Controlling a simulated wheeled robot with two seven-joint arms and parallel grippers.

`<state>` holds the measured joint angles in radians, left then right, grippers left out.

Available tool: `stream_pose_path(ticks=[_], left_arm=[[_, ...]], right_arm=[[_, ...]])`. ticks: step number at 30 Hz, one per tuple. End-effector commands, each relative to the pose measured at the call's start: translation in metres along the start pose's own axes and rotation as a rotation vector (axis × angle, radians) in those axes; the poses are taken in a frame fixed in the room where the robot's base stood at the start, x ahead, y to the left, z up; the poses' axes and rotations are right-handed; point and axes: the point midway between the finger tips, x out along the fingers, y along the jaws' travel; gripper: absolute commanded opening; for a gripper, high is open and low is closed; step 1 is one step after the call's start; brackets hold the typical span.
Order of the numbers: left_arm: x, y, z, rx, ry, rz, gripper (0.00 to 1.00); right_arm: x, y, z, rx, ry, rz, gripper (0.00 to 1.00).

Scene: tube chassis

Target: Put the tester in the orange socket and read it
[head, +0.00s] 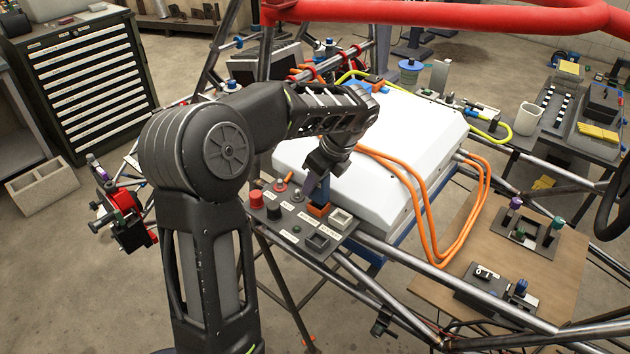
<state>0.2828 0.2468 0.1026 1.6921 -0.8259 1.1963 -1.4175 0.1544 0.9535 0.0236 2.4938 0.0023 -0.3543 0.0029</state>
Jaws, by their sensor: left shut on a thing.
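My left arm reaches from the lower left over a small grey control panel (283,228). My left gripper (318,182) points down at the panel and is shut on the tester (320,196), a dark blue body of which only a small part shows. The tester's lower end is at the orange socket (318,210) on the panel's right part. It looks to be in or right over the socket; I cannot tell how deep. The gripper hides its upper part, and no reading shows. My right gripper is not in view.
The panel carries a red button (256,198), black knobs, a pale square socket (341,219) and a dark one (317,242). A white battery box (410,150) with orange cables (425,215) lies behind. Steel tubes and a red tube (440,14) surround it. A brown board (545,260) is at right.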

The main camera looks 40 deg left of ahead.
Motion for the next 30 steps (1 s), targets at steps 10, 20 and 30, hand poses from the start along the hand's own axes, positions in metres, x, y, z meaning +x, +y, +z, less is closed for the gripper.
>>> stream_pose_path(ticks=[10,20,30], left_arm=[[-0.0005,-0.0003,0.0000,0.000,0.000,-0.001,0.00],[0.0010,-0.0002,-0.0004,0.000,0.000,0.000,0.00],[0.0073,-0.0001,-0.0030,0.000,-0.001,0.000,0.00]], right_arm=[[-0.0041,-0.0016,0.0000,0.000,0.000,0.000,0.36],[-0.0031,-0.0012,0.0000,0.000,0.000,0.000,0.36],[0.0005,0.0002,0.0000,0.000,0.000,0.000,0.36]])
